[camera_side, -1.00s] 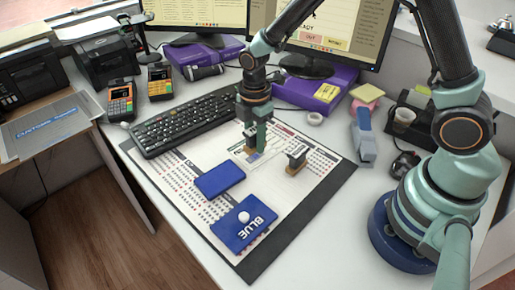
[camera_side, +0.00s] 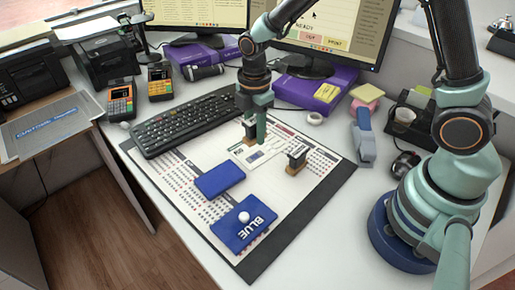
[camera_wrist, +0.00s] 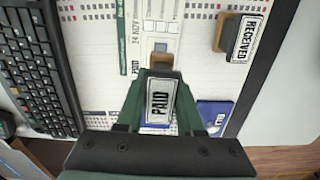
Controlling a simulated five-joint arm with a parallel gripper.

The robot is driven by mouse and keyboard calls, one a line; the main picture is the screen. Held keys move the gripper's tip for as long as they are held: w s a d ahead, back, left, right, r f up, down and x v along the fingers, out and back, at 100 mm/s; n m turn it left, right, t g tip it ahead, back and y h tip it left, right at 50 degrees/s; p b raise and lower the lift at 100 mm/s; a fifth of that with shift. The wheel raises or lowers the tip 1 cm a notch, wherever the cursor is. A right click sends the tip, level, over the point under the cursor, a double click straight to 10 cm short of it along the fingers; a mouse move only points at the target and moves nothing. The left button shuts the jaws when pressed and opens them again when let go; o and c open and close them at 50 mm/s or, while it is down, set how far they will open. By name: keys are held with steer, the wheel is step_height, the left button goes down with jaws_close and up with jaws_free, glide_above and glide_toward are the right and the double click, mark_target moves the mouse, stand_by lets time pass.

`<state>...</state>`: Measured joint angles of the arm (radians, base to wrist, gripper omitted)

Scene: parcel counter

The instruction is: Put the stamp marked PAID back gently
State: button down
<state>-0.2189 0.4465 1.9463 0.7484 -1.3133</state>
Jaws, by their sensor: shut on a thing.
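The stamp marked PAID (camera_wrist: 158,102) is between the two green fingers of my gripper (camera_wrist: 160,110) in the wrist view, its label facing the camera. In the side view my gripper (camera_side: 254,128) is shut on this stamp, just above a white printed slip (camera_side: 270,150) on the desk mat. A small gap seems to show under it. The stamp marked RECEIVED (camera_wrist: 243,37) stands upright to the right; it also shows in the side view (camera_side: 297,158). The slip (camera_wrist: 160,30) bears a dark mark below the fingers' far side.
A blue ink pad marked BLUE (camera_side: 252,235) and a blue lid or pad (camera_side: 220,180) lie on the mat (camera_side: 335,190). A keyboard (camera_side: 185,120) lies left.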

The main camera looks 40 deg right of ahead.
glide_above(273, 189)
steer(key=shift+w+f, duration=0.4)
steer(key=shift+w, duration=0.05)
steer(key=shift+s+f, duration=0.2)
steer(key=shift+s, duration=0.3)
steer(key=shift+f, duration=2.05)
steer(key=shift+f, duration=0.4)
stand_by(0.7)
steer(key=shift+c, duration=2.3)
jaws_free()
step_height(273, 189, up, 12)
steer(key=d+r+m+t, duration=0.5)
steer(key=d+r+m, duration=0.7)
steer(key=m, duration=0.5)
steer(key=shift+d+r+m+t, duration=0.2)
steer(key=shift+d+m+t, duration=0.1)
